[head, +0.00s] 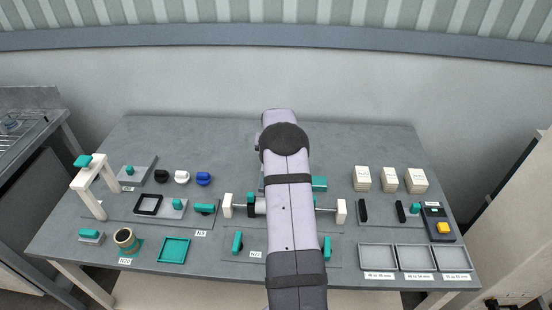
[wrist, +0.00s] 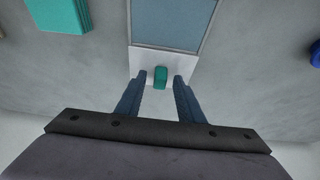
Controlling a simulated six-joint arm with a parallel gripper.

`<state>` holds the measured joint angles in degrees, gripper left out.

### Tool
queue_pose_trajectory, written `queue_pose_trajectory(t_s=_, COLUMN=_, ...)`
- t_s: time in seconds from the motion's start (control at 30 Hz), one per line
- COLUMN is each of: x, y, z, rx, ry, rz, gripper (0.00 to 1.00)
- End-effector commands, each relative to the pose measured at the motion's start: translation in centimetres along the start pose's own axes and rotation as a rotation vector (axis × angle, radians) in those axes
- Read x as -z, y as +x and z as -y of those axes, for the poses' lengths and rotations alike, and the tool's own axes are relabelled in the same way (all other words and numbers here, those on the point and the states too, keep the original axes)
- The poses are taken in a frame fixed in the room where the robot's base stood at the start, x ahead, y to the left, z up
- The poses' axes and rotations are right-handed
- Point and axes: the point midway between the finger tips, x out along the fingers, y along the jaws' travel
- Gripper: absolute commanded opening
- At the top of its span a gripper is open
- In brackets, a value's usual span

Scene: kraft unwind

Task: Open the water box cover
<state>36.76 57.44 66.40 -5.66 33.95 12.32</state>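In the wrist view a blue-grey panel (wrist: 172,22) in a light frame ends in a white strip (wrist: 146,62) with a small teal knob (wrist: 160,78); this looks like the water box cover. It lies flat, and I see no gap under it. My gripper (wrist: 161,77) is open, with its two dark blue fingers on either side of the knob. A small space shows between knob and fingers; I cannot tell how far down the fingertips reach. In the head view my arm hides the gripper and nearly all of the box.
A teal block (head: 319,183) lies just right of my arm and also shows in the wrist view (wrist: 60,15). A blue piece (head: 203,178) stands to the left. A roller on white posts (head: 341,210) crosses below my arm. Grey trays (head: 378,257) stand front right.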

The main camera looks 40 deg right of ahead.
Motion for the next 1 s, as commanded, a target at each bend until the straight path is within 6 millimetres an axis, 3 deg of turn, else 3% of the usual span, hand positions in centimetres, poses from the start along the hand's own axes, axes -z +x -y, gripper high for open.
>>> queue_pose_trajectory(t_s=0.33, x=0.0, y=-0.9, z=0.0, rx=0.000, ry=0.000, rz=0.000, gripper=0.34)
queue_pose_trajectory(t_s=0.8, x=0.0, y=-6.2, z=0.0, rx=0.000, ry=0.000, rz=-0.002, gripper=0.34)
queue_pose_trajectory(t_s=1.0, x=0.0, y=-7.2, z=0.0, rx=0.000, ry=0.000, rz=0.000, gripper=0.34)
